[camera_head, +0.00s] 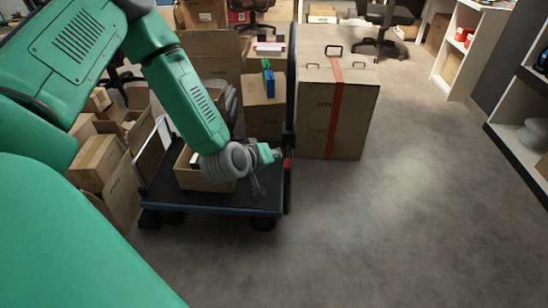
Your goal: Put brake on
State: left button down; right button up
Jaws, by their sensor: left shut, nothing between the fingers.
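A dark flat cart (215,203) with black wheels stands on the floor, with a tall dark upright frame (289,100) along its right side. A small red part (287,163) shows low on that frame; I cannot tell whether it is the brake or what position it is in. My left gripper (258,190) hangs over the right part of the cart platform, just left of the frame. My right gripper is not in view.
An open carton (203,172) sits on the cart under my left arm. Several open cartons (100,160) crowd the left. A tall carton with a red strap (337,115) stands just right of the frame. Shelves (462,50) line the far right. The floor (400,220) at front right is clear.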

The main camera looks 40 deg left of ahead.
pick_arm(q)
jog(key=s+d+r+p, duration=0.1)
jog(key=s+r+p, duration=0.1)
jog(key=s, duration=0.8)
jog(key=shift+s+d, duration=0.15)
jog(key=shift+s, duration=0.1)
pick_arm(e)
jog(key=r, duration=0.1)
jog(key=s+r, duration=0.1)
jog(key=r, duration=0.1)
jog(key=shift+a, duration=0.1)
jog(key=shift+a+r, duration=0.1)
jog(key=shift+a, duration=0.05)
pick_arm(q)
jog(key=shift+r, duration=0.1)
